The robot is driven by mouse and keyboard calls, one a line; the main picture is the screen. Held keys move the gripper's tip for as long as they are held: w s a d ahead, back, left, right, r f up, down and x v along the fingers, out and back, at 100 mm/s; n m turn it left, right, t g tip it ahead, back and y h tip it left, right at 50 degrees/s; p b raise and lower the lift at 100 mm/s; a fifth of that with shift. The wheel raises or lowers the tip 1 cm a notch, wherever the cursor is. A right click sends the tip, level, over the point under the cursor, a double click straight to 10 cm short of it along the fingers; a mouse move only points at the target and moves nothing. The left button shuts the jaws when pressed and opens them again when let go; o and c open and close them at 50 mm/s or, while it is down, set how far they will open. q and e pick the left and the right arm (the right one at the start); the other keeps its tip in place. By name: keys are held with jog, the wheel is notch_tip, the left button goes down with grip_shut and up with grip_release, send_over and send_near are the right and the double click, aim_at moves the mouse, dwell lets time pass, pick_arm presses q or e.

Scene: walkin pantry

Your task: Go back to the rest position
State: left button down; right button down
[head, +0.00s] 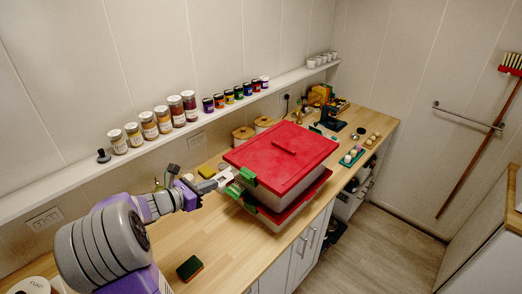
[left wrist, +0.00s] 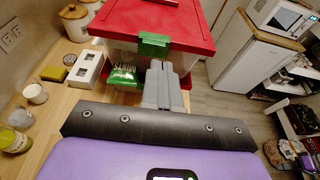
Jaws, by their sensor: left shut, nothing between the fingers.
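My left arm comes in from the left in the head view, and my left gripper (head: 208,186) is in front of the stacked bins. In the left wrist view its grey fingers (left wrist: 161,82) are together with nothing between them. They point toward the upper bin with the red lid (head: 283,153) and its green latch (left wrist: 154,42). A lower bin with a red lid and green latch is beneath it. I cannot tell whether the fingers touch a bin. My right gripper is not in view.
The bins stand on a wooden counter (head: 245,240). A dark sponge (head: 189,268) lies at the front, and a yellow sponge (head: 207,172) is near a white block (left wrist: 87,69). Jars line the wall shelf (head: 60,196). The floor (head: 400,250) on the right is clear.

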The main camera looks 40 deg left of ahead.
pick_arm(q)
jog(key=d+f+m+g+h+b, duration=0.1)
jog(key=d+f+m+g, duration=0.2)
jog(key=f, duration=0.6)
jog(key=d+f+m+g+h+b, duration=0.1)
jog(key=d+f+m+g+b, duration=0.1)
jog(key=d+f, duration=0.6)
jog(key=d+f+m+g+h+b, duration=0.1)
jog(key=d+f+m+g, duration=0.4)
jog(key=f, duration=0.6)
jog(key=shift+s+d+f+h+b, duration=0.15)
jog(key=shift+d+h, duration=0.1)
jog(key=shift+d, duration=0.15)
jog(key=shift+s+d+f+h+b, duration=0.1)
jog(key=shift+d+f+h+b, duration=0.05)
jog(key=shift+d+h, duration=0.15)
jog(key=s+d+f+m+g+b, duration=0.2)
jog(key=s+d+f+m+b, duration=0.1)
jog(key=d+f+m, duration=0.7)
jog(key=s+d+f+m+g+y+b, duration=0.1)
jog(key=s+d+f+m+g+b, duration=0.1)
jog(key=s+d+f+m, duration=0.4)
jog(key=d+f+m+b, duration=0.1)
jog(key=d+f+m, duration=0.3)
jog(key=d+m, duration=0.2)
jog(key=shift+s+d+f, duration=0.15)
jog(key=shift+d+f, duration=0.1)
jog(key=shift+d, duration=0.3)
jog(key=shift+s, duration=0.1)
